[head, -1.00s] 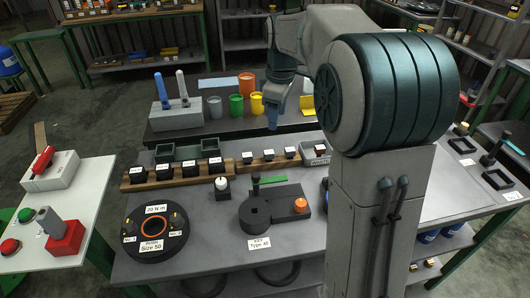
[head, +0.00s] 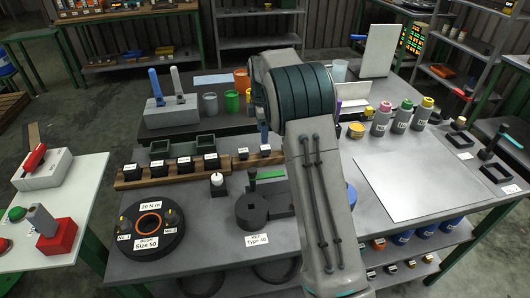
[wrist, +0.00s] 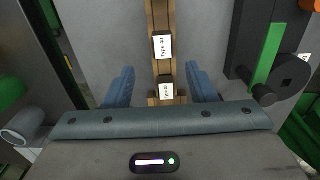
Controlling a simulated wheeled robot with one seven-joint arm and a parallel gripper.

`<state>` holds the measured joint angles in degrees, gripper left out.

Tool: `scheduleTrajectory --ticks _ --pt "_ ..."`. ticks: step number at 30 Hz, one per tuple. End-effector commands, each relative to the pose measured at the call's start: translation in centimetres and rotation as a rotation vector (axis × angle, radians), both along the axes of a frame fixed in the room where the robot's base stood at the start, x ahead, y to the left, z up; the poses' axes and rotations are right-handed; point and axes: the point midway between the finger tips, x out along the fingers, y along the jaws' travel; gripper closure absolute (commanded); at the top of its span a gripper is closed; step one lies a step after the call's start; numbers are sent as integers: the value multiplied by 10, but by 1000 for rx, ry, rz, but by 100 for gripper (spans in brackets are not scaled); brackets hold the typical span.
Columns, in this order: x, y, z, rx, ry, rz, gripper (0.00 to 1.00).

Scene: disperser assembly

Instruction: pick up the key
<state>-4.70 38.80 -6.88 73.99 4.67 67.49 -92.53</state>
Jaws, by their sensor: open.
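Small black blocks with white labels stand on a wooden rack; one reads "Type 40" (wrist: 162,46), and another (wrist: 166,89), with a less clear label, is nearer to me. I cannot tell from its shape which one is the key. In the head view, the rack's left blocks (head: 243,153) show, and my arm hides its right end. My gripper (wrist: 160,86) is open, its two blue fingers on either side of the rack in the wrist view, with nothing seen gripped. A dark grey fixture (head: 251,209) carries a "KEY Type 40" label (head: 257,239).
The fixture's green bar (wrist: 267,55) stands right of my fingers in the wrist view. A longer rack of black blocks (head: 184,163) is at left. A round black fixture (head: 150,232) is at front left. A bare grey plate (head: 415,185) lies right.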

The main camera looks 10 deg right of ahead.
Motion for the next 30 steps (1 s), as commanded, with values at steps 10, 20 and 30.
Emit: scheduleTrajectory --ticks 10,20,30 --pt "-4 -7 -32 -1 3 -2 49" --pt "-5 -8 -63 0 0 0 49" --pt "-5 -8 -62 0 0 -1 100"
